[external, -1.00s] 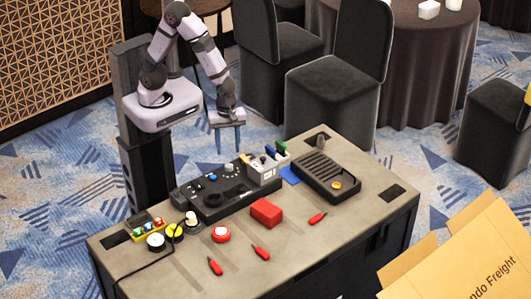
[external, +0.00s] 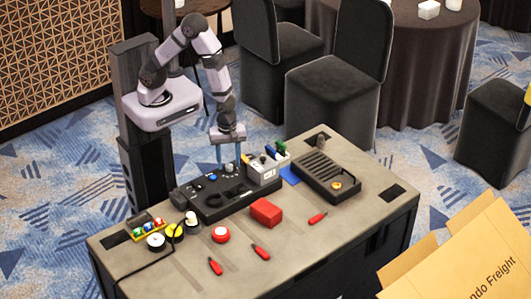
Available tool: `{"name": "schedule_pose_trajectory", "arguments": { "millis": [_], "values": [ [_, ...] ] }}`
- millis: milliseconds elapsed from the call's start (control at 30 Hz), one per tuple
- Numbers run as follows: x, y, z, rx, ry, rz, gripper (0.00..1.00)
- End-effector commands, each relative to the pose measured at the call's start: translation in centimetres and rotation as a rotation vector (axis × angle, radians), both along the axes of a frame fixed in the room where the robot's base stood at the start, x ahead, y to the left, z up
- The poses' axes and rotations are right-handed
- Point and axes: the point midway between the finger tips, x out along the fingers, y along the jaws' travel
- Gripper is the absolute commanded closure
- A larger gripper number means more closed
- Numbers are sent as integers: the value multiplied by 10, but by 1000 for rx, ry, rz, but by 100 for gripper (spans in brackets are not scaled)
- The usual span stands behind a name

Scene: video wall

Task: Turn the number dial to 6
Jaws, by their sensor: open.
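A black control console (external: 208,213) lies on the table, with a blue button (external: 212,177) and small dark controls on its top. A light grey box (external: 267,175) with a small display and a knob (external: 262,158) on top stands at its right end. I cannot tell which control is the number dial; the numbers are too small to read. My gripper (external: 231,162) points down with blue fingers apart, empty, above the console's back edge, left of the grey box. It hides part of the console behind its fingers.
A red block (external: 266,212), a red button (external: 221,234) and several red-handled tools (external: 261,251) lie in front. A dark slotted tray (external: 326,178) stands right. Coloured buttons and a black cable (external: 141,268) are at the left. The table's front strip is mostly clear.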

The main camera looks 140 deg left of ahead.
Motion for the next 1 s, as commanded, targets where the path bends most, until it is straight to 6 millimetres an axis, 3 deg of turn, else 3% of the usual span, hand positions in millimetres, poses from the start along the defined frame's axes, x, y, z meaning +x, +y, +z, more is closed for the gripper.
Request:
{"name": "schedule_pose_trajectory", "arguments": {
  "millis": [333,500,533,1000],
  "values": [
    [0,0,-3,0,-1,0,57],
    [0,0,-3,0,-1,0,95],
    [0,0,-3,0,-1,0,98],
    [0,0,-2,0,0,-83,98]
  ]
}}
